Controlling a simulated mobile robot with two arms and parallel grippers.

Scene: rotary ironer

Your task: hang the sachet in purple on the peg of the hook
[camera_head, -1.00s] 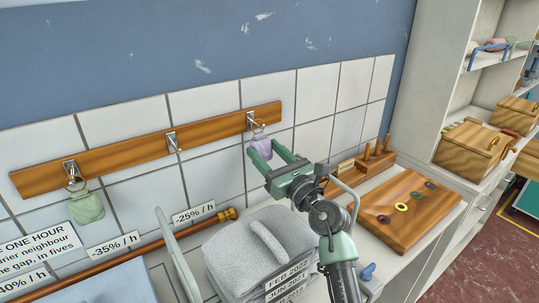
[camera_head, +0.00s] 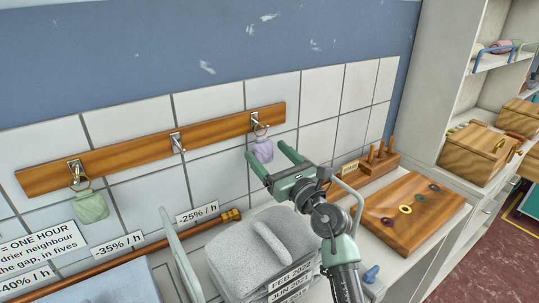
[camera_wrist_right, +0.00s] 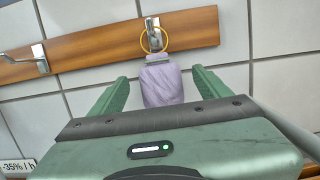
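The purple sachet (camera_head: 262,151) hangs below the rightmost hook (camera_head: 254,121) on the wooden rail. Its ring (camera_wrist_right: 154,39) is around that hook in the right wrist view. The sachet (camera_wrist_right: 162,84) hangs between the spread fingers, with a gap on both sides. My right gripper (camera_head: 271,156) is open and stands just off the sachet; it also shows in the right wrist view (camera_wrist_right: 160,88). A green sachet (camera_head: 90,206) hangs from the left hook (camera_head: 75,171). The middle hook (camera_head: 177,142) is bare. My left gripper is not in view.
Below the rail lie a folded grey cloth stack (camera_head: 245,255) and a long wooden rod with a brass end (camera_head: 150,238). A wooden board with rings (camera_head: 408,213) and a peg block (camera_head: 380,160) stand to the right. Wall space beside the rail is clear.

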